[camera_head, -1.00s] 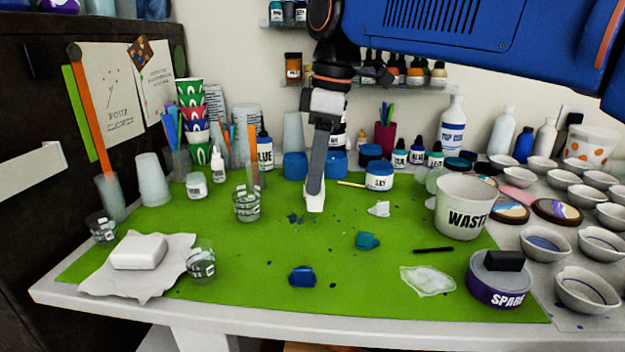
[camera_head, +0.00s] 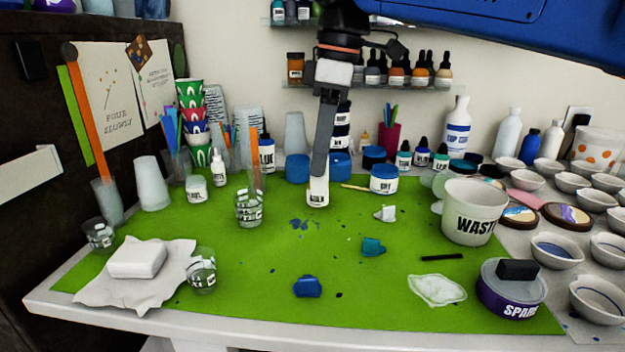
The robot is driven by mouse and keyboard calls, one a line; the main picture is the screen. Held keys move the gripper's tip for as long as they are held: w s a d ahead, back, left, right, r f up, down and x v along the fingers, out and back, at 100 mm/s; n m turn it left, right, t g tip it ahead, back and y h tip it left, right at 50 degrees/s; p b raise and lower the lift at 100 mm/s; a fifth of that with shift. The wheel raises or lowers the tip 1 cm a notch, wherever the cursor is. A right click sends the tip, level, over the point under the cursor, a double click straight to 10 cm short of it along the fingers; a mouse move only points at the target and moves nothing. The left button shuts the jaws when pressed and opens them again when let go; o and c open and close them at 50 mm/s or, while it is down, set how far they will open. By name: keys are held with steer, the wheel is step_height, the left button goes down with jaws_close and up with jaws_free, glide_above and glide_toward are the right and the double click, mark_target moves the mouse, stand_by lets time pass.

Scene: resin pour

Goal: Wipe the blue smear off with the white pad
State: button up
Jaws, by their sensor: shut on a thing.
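My gripper (camera_head: 318,178) points down over the back middle of the green mat and is shut on a small white piece (camera_head: 317,192), which I take for the white pad. Its lower face carries dark marks; I cannot tell whether it touches the mat. The blue smear (camera_head: 303,224) is a patch of broken dark blue spots just in front of the gripper, slightly left. A thicker, glossy blue lump (camera_head: 307,287) lies nearer the front edge. A larger white block (camera_head: 137,259) rests on a crumpled white cloth at the left.
The green mat (camera_head: 230,295) also holds a teal lump (camera_head: 373,246), a black stick (camera_head: 441,257) and a clear puddle (camera_head: 437,290). A waste tub (camera_head: 472,213) and spare jar (camera_head: 512,291) stand right. Measuring cups stand left; blue-lidded jars stand behind the gripper.

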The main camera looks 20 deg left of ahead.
steer(key=shift+f, duration=0.1)
steer(key=shift+f, duration=1.55)
steer(key=shift+r, duration=0.1)
